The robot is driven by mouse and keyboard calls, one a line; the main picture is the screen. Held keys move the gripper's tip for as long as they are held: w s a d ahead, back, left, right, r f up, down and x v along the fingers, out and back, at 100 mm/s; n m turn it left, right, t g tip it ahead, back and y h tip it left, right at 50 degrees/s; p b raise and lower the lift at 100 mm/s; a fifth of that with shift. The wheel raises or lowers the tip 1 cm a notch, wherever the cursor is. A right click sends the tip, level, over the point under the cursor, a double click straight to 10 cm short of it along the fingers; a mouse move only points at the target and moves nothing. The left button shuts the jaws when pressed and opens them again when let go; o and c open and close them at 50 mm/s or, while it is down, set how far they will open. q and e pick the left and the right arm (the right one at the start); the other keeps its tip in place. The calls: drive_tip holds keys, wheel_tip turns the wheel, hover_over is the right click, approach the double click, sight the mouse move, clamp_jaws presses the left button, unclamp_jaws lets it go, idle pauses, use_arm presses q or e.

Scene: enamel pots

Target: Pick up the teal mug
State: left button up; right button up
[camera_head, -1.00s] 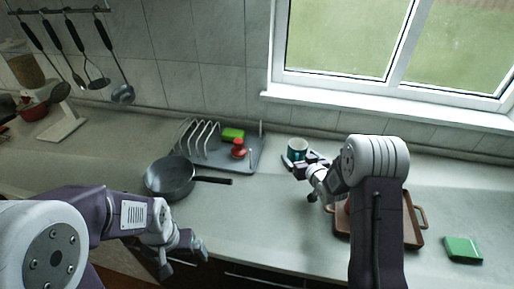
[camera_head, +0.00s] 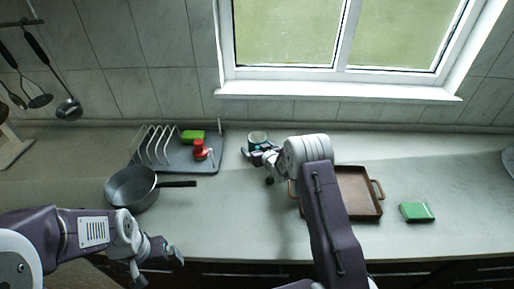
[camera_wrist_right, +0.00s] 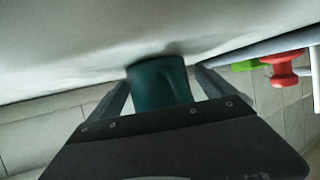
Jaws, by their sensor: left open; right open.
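The teal mug (camera_head: 257,137) stands on the counter near the back wall, just right of the dish rack; its front is partly hidden by my right gripper. My right gripper (camera_head: 259,153) is open at the mug's near side. In the right wrist view the mug (camera_wrist_right: 158,84) sits between the two spread fingers, one on each side. I cannot tell whether either finger touches it. My left gripper (camera_head: 160,265) is open and empty at the front edge of the counter, far from the mug.
A grey dish rack (camera_head: 180,155) holds a green sponge (camera_head: 192,136) and a red object (camera_head: 201,149). A dark frying pan (camera_head: 130,188) lies in front of it. A brown tray (camera_head: 357,192) is behind my right arm, with a green box (camera_head: 416,212) further right.

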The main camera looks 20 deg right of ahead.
drive_tip(key=shift+s+r, duration=0.1)
drive_tip(key=shift+d, duration=0.1)
drive_tip(key=c, duration=1.8)
wheel_tip(320, 180, up, 10)
drive_tip(key=shift+r, duration=0.1)
